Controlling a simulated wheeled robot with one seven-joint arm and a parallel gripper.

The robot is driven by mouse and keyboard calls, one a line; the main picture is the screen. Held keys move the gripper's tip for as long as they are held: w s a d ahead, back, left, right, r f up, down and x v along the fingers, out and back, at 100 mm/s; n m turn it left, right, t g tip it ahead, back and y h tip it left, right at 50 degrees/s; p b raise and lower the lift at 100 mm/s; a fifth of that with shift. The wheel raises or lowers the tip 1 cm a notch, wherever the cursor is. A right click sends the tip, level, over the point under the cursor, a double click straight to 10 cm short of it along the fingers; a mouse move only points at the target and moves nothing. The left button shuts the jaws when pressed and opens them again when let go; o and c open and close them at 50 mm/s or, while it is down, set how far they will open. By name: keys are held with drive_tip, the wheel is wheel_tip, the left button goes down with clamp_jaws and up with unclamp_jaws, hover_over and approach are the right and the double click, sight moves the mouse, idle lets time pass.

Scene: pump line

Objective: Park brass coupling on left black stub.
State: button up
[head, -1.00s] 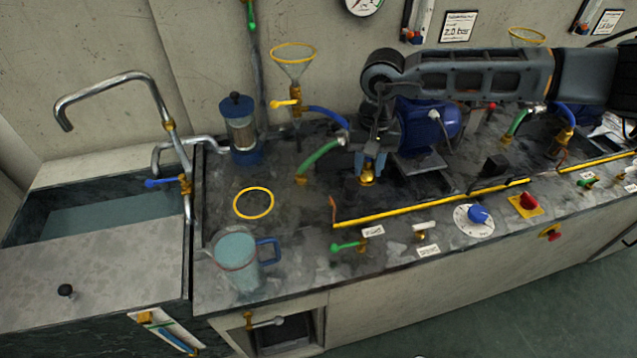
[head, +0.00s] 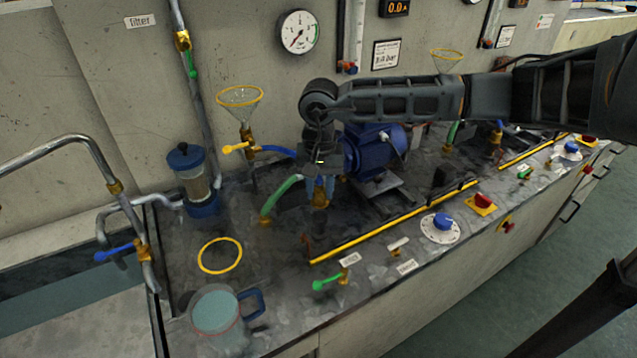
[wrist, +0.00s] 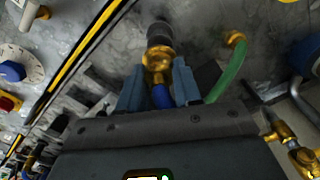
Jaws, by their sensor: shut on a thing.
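My gripper (head: 320,192) points down over the bench. Its blue-grey fingers are shut on the brass coupling (head: 320,200), whose lower part shows below them. In the wrist view the brass coupling (wrist: 157,62) sits between the fingertips (wrist: 159,80). A short blue piece, perhaps hose, shows behind it. A dark cylindrical stub (wrist: 160,33) lies directly beyond the coupling in that view. The two look in line and overlap. I cannot tell whether the coupling sits on the stub or just above it. In the head view the stub is not clearly visible.
A green hose (head: 284,193) ends in a brass fitting close left of my gripper. A blue motor (head: 375,148) stands close right. The glass funnel (head: 240,103) with its yellow valve is behind left. A yellow rail (head: 390,224) runs in front. A jug (head: 217,312) stands front left.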

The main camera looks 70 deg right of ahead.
sight(320, 201)
wheel_tip(320, 201, down, 3)
drive_tip(key=shift+r+b, duration=0.1)
drive_tip(key=shift+b, duration=0.55)
drive_tip(key=shift+f+b, duration=0.35)
drive_tip(key=shift+b, duration=0.15)
drive_tip(key=shift+f+b, duration=0.5)
drive_tip(key=shift+b, duration=0.45)
idle(0.6)
drive_tip(key=o, duration=1.1)
drive_tip(key=shift+o, duration=0.2)
drive_tip(key=shift+r, duration=0.1)
drive_tip(key=shift+r+p, duration=1.4)
drive_tip(key=shift+r, duration=1.55)
